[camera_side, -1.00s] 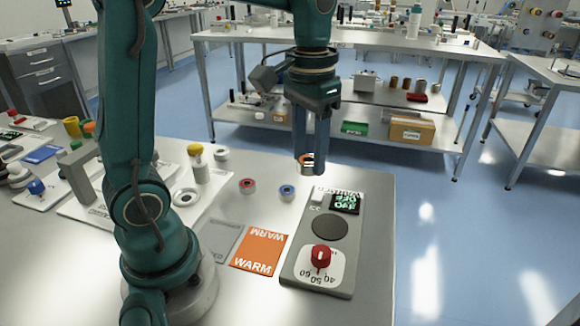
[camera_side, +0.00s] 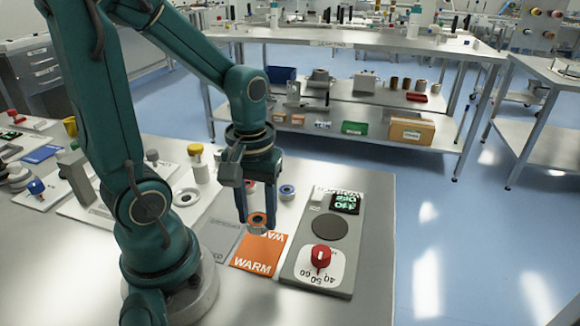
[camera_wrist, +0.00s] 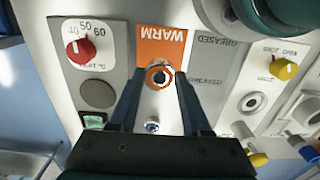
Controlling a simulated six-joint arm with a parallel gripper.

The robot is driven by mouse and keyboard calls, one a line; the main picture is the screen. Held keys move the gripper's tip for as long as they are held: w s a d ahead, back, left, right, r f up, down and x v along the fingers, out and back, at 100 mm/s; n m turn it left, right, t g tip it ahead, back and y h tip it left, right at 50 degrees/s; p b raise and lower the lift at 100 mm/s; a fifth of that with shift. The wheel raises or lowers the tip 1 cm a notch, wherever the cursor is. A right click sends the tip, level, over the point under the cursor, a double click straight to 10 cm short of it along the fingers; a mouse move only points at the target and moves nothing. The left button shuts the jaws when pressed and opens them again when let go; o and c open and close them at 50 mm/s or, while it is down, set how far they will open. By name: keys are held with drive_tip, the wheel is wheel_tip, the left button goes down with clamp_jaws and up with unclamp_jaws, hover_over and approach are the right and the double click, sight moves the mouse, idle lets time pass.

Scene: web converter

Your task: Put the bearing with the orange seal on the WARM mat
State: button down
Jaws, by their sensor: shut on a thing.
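The bearing with the orange seal (camera_side: 258,217) is held between the fingertips of my gripper (camera_side: 257,223). In the wrist view its orange ring (camera_wrist: 158,78) faces the camera between the two fingers (camera_wrist: 157,90). The orange WARM mat (camera_side: 264,251) lies flat on the bench, and the bearing appears over its back edge in the side view. I cannot tell the exact height of the bearing above the mat.
A bearing with a blue seal (camera_side: 287,192) stands on the bench behind the mat. A grey mat (camera_side: 222,240) lies left of the WARM mat. A heater unit with a red knob (camera_side: 321,257) stands on its right. The red-sealed bearing is not clearly visible now.

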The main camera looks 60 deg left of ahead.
sight(258, 219)
drive_tip(key=shift+f, duration=2.1)
drive_tip(key=shift+c, duration=1.8)
unclamp_jaws()
drive_tip(key=shift+r, duration=0.1)
drive_tip(key=shift+w+r, duration=0.1)
drive_tip(key=shift+r, duration=0.45)
wheel_tip(258, 219, up, 11)
drive_tip(key=shift+f, duration=0.2)
drive_tip(key=d+m+t, duration=0.1)
drive_tip(key=m+t, duration=0.1)
drive_tip(key=m, duration=0.1)
drive_tip(key=d+r+m+t, duration=0.1)
drive_tip(key=d+m, duration=0.1)
drive_tip(key=m, duration=0.1)
drive_tip(key=d+m+t, duration=0.2)
drive_tip(key=m, duration=0.1)
drive_tip(key=shift+s+d+r+t, duration=0.1)
drive_tip(key=shift+s+r+t, duration=0.1)
drive_tip(key=shift+t, duration=0.1)
